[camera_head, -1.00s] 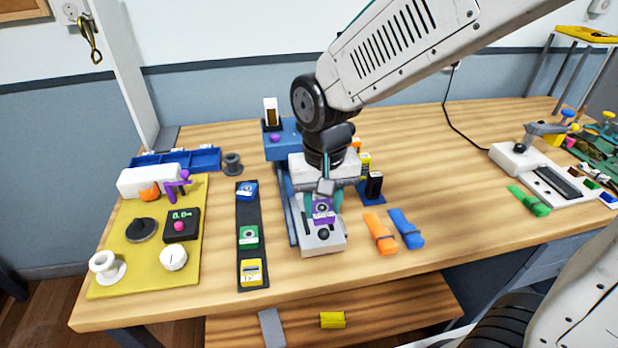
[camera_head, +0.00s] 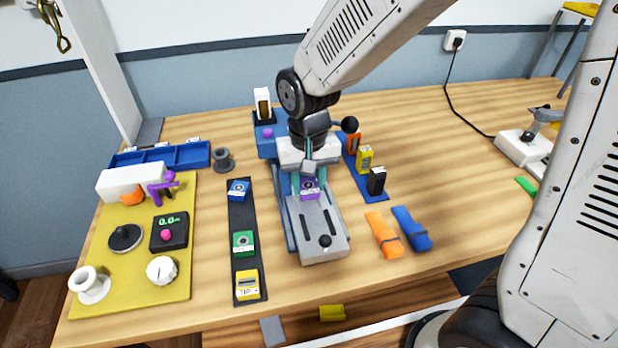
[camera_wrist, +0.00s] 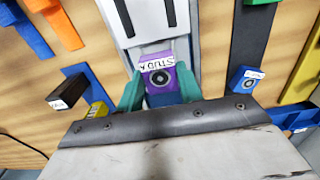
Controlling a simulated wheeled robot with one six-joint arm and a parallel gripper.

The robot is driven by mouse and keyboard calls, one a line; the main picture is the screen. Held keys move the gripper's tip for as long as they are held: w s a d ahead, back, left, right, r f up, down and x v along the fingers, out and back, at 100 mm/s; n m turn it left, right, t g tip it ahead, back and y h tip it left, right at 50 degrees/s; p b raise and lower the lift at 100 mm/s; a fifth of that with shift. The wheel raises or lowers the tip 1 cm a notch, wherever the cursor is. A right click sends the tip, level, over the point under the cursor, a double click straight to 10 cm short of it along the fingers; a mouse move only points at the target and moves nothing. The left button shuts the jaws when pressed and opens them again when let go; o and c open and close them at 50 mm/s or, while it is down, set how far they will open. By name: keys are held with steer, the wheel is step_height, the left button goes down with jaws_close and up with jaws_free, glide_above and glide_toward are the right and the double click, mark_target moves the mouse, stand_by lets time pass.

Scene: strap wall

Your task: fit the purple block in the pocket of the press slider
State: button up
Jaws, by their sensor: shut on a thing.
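The purple block (camera_head: 309,188) has a white label and a dark round mark. My gripper (camera_head: 308,183) is shut on it, and the wrist view shows the block (camera_wrist: 160,82) between the teal fingertips (camera_wrist: 160,90). The press slider (camera_head: 316,225) is a light grey plate with slots and a black knob at its front end. The block is at the slider's far end; in the wrist view the slotted plate (camera_wrist: 150,35) lies just beyond it. The pocket is hidden by the block and gripper, so I cannot tell whether the block is seated or above it.
A dark strip (camera_head: 242,214) with blue, green and yellow blocks lies left of the press. A blue rack (camera_head: 371,192) with orange, yellow and black pieces stands to the right. Orange (camera_head: 382,234) and blue (camera_head: 411,229) pieces lie nearby. A yellow board (camera_head: 130,285) holds several items at left.

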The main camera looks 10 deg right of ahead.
mark_target(309, 186)
steer(key=shift+f, duration=0.1)
steer(key=shift+f, duration=0.45)
steer(key=o, duration=1.2)
steer(key=shift+r, duration=0.1)
step_height(309, 186, up, 13)
steer(key=shift+s, duration=0.1)
